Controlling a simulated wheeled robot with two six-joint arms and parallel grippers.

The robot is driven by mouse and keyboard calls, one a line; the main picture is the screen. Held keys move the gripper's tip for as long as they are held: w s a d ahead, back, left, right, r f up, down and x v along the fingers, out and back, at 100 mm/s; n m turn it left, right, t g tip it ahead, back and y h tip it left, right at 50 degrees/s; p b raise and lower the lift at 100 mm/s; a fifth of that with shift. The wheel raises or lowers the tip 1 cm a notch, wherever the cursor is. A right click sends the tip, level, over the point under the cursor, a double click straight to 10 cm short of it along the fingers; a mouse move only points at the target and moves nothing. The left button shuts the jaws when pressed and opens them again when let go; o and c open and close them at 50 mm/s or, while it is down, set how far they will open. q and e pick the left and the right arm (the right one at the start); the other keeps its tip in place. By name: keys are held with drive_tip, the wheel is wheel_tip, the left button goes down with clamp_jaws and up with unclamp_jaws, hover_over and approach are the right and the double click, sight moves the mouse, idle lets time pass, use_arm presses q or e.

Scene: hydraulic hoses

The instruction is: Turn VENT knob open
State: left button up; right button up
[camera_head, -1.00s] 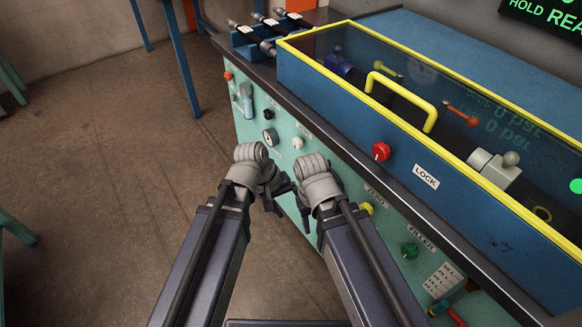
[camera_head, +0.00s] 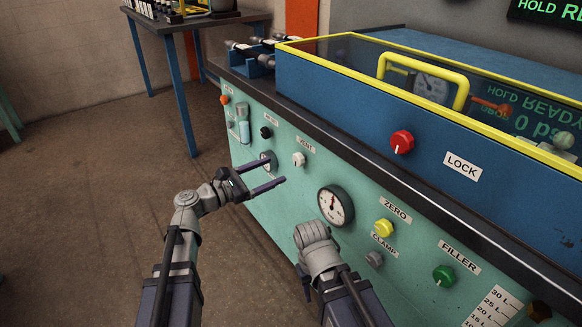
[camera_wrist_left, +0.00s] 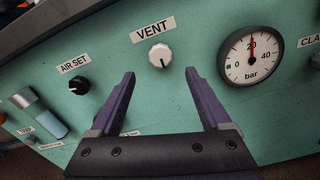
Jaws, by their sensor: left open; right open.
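The VENT knob (camera_head: 299,159) is a white knob with a dark pointer line, on the green front panel under its VENT label. In the left wrist view the knob (camera_wrist_left: 160,56) sits ahead of the fingertips, roughly between them, with its pointer line toward the bottom. My left gripper (camera_head: 264,176) is open and empty, in front of the panel just left of and below the knob. Its two fingers also show in the left wrist view (camera_wrist_left: 160,75), apart from the knob. My right gripper (camera_head: 307,283) is low in front of the panel, its fingers mostly hidden behind its wrist.
A black AIR SET knob (camera_wrist_left: 79,86) is left of VENT, a pressure gauge (camera_head: 335,205) right of it. Yellow ZERO (camera_head: 384,228), grey CLAMP (camera_head: 374,259), green FILLER (camera_head: 443,275) and red LOCK (camera_head: 402,142) knobs are further right. The dark counter edge (camera_head: 330,143) overhangs the panel.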

sight(296, 161)
use_arm(q)
drive_tip(key=x, duration=0.7)
drive_tip(key=shift+w+d, duration=0.1)
drive_tip(key=shift+d, duration=0.05)
drive_tip(key=shift+c, duration=0.2)
clamp_jaws()
